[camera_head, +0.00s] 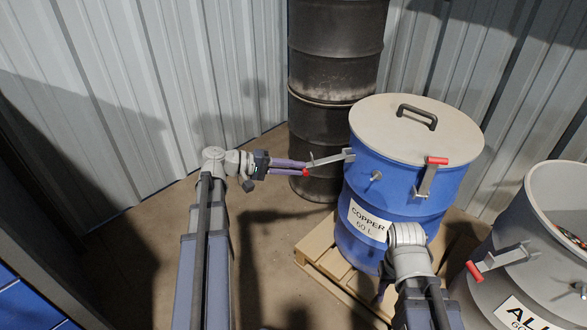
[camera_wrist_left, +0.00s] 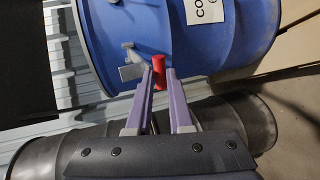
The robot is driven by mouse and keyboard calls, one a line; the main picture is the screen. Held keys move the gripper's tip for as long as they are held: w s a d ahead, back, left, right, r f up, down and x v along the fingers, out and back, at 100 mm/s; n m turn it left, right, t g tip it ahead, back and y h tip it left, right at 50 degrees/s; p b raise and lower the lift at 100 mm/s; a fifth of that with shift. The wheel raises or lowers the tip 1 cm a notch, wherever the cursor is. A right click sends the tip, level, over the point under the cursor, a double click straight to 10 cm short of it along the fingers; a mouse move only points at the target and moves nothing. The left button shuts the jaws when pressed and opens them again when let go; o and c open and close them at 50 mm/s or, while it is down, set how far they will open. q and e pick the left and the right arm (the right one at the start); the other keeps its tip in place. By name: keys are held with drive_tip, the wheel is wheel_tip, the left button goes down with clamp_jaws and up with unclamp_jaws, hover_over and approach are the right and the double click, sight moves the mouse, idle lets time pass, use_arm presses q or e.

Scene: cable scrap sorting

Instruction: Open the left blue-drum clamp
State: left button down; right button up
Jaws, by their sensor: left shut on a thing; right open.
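The blue drum (camera_head: 400,205) stands on a wooden pallet, with a grey lid (camera_head: 385,125) and a black lid handle. Its left clamp (camera_head: 335,158) is a grey lever that sticks out to the left from the drum, with a red grip at its end. My left gripper (camera_head: 303,168) is shut on the red grip (camera_wrist_left: 158,72), seen between the purple fingers in the left wrist view. The front clamp (camera_head: 427,176) on the drum hangs down, its red grip near the lid rim. My right arm's wrist is in front of the drum; its gripper (camera_head: 381,290) is mostly hidden behind it.
Black stacked drums (camera_head: 335,90) stand behind, against the corrugated wall. A grey drum (camera_head: 540,240) with an open top and a red-tipped clamp lever (camera_head: 500,262) stands at the right. The pallet (camera_head: 318,255) extends left of the blue drum. Floor at left is free.

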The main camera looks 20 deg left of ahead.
use_arm(q)
drive_tip(key=shift+d+f, duration=0.15)
drive_tip(key=shift+f, duration=0.15)
drive_tip(key=c, duration=0.8)
unclamp_jaws()
drive_tip(key=shift+r, duration=0.1)
drive_tip(key=shift+p+v, duration=0.9)
drive_tip(key=shift+v, duration=3.15)
